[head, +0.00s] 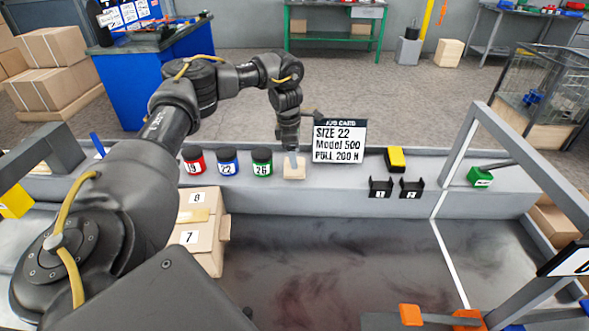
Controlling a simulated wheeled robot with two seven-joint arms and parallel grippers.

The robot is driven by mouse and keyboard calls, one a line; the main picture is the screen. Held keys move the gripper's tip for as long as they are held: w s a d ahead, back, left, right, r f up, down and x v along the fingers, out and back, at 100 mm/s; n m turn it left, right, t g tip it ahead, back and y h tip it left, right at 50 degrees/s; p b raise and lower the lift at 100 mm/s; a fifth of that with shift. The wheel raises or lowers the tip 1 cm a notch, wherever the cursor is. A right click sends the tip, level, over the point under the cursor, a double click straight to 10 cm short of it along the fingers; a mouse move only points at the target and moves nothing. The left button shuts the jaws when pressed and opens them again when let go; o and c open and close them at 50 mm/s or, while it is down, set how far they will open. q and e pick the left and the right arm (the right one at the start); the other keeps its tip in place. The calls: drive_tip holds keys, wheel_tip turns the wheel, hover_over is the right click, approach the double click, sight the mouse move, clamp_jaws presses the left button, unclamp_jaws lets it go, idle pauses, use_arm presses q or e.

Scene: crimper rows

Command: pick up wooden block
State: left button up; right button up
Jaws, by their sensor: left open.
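The gripper is open. The fingers are small here, so I cannot tell whether they touch the block. My right gripper is not in view.
Red, blue and green jars (227,162) stand left of the block. The job card (340,140) stands close on its right, reading size 22, model 500, pull 200 N. Black holders (381,188) and numbered cartons (197,238) are nearby. The dark bench top is mostly clear.

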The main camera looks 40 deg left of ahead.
use_arm(q)
drive_tip(key=shift+w+f, duration=0.2)
drive_tip(key=shift+f, duration=2.45)
drive_tip(key=c, duration=1.1)
